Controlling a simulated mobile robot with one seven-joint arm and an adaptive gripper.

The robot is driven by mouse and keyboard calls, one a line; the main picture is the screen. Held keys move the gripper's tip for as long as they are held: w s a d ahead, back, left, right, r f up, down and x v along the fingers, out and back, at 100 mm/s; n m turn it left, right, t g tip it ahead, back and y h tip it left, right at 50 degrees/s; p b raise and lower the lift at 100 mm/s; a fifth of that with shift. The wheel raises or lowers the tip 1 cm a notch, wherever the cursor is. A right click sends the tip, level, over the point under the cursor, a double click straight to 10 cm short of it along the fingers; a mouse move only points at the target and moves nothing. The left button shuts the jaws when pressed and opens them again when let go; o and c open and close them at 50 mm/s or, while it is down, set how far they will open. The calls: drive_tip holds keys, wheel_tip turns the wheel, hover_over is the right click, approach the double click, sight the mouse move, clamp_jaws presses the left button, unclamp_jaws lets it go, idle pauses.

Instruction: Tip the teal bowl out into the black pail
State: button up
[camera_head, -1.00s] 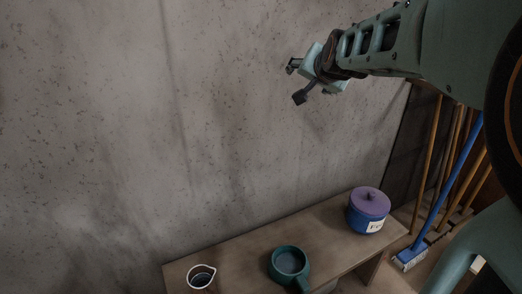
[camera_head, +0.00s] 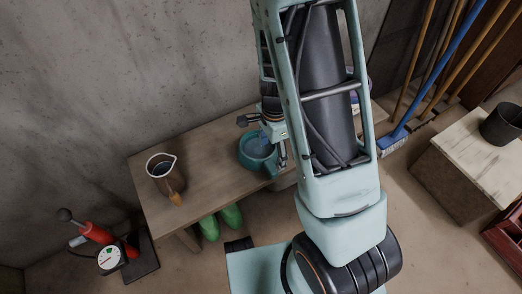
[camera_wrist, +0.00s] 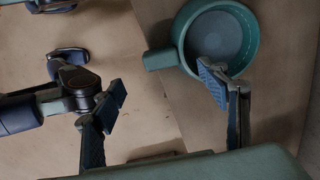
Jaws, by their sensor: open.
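The teal bowl (camera_head: 243,156), a round vessel with a side handle, stands upright on the wooden bench; it also shows in the wrist view (camera_wrist: 182,32). Something grey-blue shows inside it; I cannot tell what. My gripper (camera_head: 265,139) is open over the bowl. In the wrist view, my gripper (camera_wrist: 162,82) has one finger overlapping the bowl's near rim and the other off to the left, with the bowl's handle (camera_wrist: 160,60) lying just beyond the gap between them. I cannot tell whether they touch. The black pail (camera_head: 502,124) stands on a pale wooden box at the right.
Green boots (camera_head: 231,217) are below. A red pump with a gauge (camera_head: 97,233) is at lower left. Brooms (camera_head: 437,65) lean behind. My arm hides the bench's right part.

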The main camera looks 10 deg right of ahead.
sight(271, 166)
drive_tip(key=f+b, duration=0.2)
drive_tip(key=f, duration=0.2)
drive_tip(key=f+b, duration=0.2)
drive_tip(key=f, duration=0.3)
drive_tip(key=shift+w+f, duration=0.2)
drive_tip(key=shift+f, duration=0.1)
drive_tip(key=shift+r, duration=0.1)
drive_tip(key=shift+c, duration=0.3)
drive_tip(key=c, duration=1.7)
drive_tip(key=shift+o, duration=0.2)
drive_tip(key=shift+r, duration=0.1)
